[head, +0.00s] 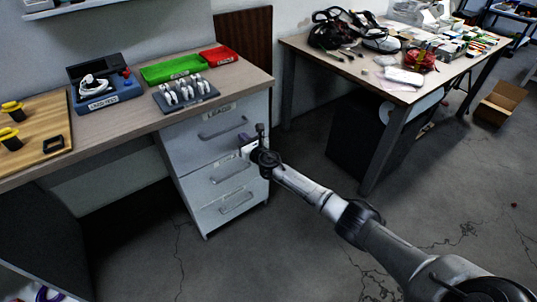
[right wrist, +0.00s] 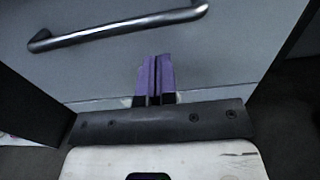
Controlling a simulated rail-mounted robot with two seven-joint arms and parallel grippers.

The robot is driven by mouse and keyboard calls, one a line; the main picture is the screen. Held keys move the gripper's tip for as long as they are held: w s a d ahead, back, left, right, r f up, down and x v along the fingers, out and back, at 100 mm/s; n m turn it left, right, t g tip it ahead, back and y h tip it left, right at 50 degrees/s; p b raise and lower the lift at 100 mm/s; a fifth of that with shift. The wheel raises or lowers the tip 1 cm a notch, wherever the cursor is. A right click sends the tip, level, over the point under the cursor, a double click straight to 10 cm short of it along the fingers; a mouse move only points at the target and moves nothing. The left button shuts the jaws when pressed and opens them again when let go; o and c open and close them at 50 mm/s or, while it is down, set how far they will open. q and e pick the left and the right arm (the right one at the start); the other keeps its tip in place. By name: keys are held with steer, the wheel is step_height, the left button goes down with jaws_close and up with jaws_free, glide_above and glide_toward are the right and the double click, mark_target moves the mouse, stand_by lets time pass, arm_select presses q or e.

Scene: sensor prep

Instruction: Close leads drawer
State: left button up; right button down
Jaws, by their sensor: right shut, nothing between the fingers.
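The leads drawer (head: 200,143) is the top white drawer of the cabinet under the desk, with a label above a grey bar handle (head: 222,128). Its front looks about flush with the cabinet; a small gap cannot be ruled out. My right gripper (head: 245,142) is at the right part of the drawer front, right of and below the handle. In the right wrist view its purple fingers (right wrist: 155,78) are shut and empty, pointing at the white front below the handle (right wrist: 118,27). Whether the tips touch it is hard to tell. My left gripper is out of view.
Two lower drawers (head: 236,203) look shut. On the desk (head: 130,117) stand a green tray (head: 175,68), a red tray (head: 218,57), a grey rack (head: 186,93) and a blue device (head: 105,90). A cluttered second table (head: 315,52) is at right. Floor before the cabinet is clear.

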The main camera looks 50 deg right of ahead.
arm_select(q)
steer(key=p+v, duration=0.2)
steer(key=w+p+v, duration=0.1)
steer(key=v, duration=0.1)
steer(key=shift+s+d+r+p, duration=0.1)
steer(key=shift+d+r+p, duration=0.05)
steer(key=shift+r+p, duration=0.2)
arm_select(e)
steer(key=v, duration=0.9)
steer(key=shift+s, duration=0.2)
steer(key=shift+w, duration=0.1)
